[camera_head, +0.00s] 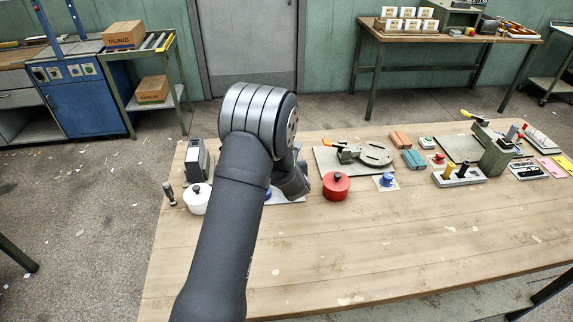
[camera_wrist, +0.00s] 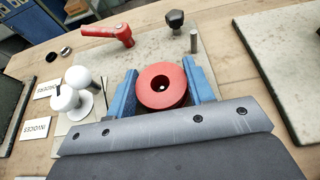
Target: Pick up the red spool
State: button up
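The red spool (camera_wrist: 162,88) shows in the wrist view as a round red piece with a dark centre hole, above or on a pale grey board (camera_wrist: 225,88). My gripper (camera_wrist: 160,66) has its two blue fingers on either side of it, spaced about as wide as the spool. Both fingers look close against its sides, but I cannot tell whether they press on it. The spool's lower part is hidden. In the camera_head view my arm covers this spot, and I do not make out the spool there.
A red lever handle (camera_wrist: 108,32), a black knob (camera_wrist: 175,18) and a metal pin (camera_wrist: 193,40) stand beyond. A red lidded pot (camera_head: 336,189) is right of my arm. The table's front is clear.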

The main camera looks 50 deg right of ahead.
jog(key=shift+r, duration=0.1)
notch_tip(320, 180, up, 4)
jog(key=shift+f, duration=0.1)
jog(key=s+r, duration=0.7)
jog(key=s, duration=0.4)
jog(key=a+f+n+t+y, duration=0.1)
jog(key=a+n+y, duration=0.1)
jog(key=w+a+f+n+t+y, duration=0.1)
jog(key=a+f+n+y, duration=0.1)
jog(key=a, duration=0.1)
jog(key=w+a+f+n+t+y, duration=0.1)
jog(key=a+n+y, duration=0.1)
jog(key=a, duration=0.1)
jog(key=shift+w+a+f+t, duration=0.25)
jog(key=shift+f+t, duration=0.05)
jog(key=shift+f, duration=2.2)
jog(key=shift+f, duration=1.05)
